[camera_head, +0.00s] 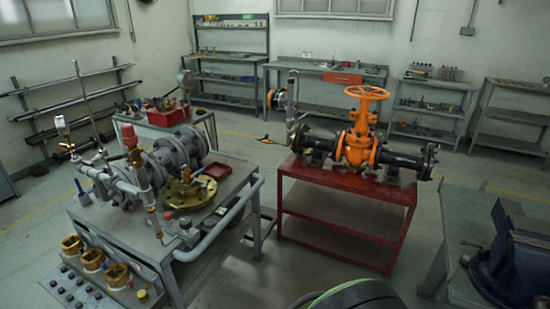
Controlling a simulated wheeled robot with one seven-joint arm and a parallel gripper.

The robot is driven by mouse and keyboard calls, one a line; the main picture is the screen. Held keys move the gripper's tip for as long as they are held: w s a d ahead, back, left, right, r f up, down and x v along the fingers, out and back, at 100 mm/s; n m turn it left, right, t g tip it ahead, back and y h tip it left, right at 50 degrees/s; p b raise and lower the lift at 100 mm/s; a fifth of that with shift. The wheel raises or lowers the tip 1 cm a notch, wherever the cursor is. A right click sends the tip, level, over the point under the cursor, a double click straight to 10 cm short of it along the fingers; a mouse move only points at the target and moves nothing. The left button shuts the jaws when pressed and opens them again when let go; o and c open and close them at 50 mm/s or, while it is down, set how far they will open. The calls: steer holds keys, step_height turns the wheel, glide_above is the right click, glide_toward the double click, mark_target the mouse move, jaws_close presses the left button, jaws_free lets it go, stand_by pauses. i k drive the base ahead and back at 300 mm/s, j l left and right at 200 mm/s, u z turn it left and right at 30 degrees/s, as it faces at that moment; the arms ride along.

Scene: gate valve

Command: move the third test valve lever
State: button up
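A grey test bench (225,195) stands at the left with grey pipework, a flanged valve body (178,150) and a brass flange (190,191) on it. Small valves and fittings sit along its pipes, one with a red top (130,136). Several yellow fittings (92,260) line a lower shelf at its front. These parts are too small to tell which is the third test valve lever or how it is turned. My gripper is not in view.
An orange gate valve (357,148) with a handwheel stands on a red table (345,218) at centre right. A blue vise (516,254) is at the right edge. Floor (260,285) shows between the bench and red table. Shelves line the walls.

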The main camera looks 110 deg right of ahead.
mark_target(199, 172)
steer(key=k+l+z, duration=0.1)
steer(key=l+z, duration=0.85)
steer(key=i+l+z, duration=0.1)
steer(key=l+z, duration=0.35)
steer(key=i+l+z, duration=0.2)
steer(key=l+z, duration=0.3)
steer(key=i+l+z, duration=0.2)
steer(key=l+z, duration=0.25)
steer(key=i+l+u, duration=0.1)
steer(key=u, duration=0.3)
steer(key=l+u, duration=0.2)
steer(key=u, duration=0.15)
steer(key=i+l+u, duration=0.1)
steer(key=u, duration=0.3)
steer(key=l+u, duration=0.35)
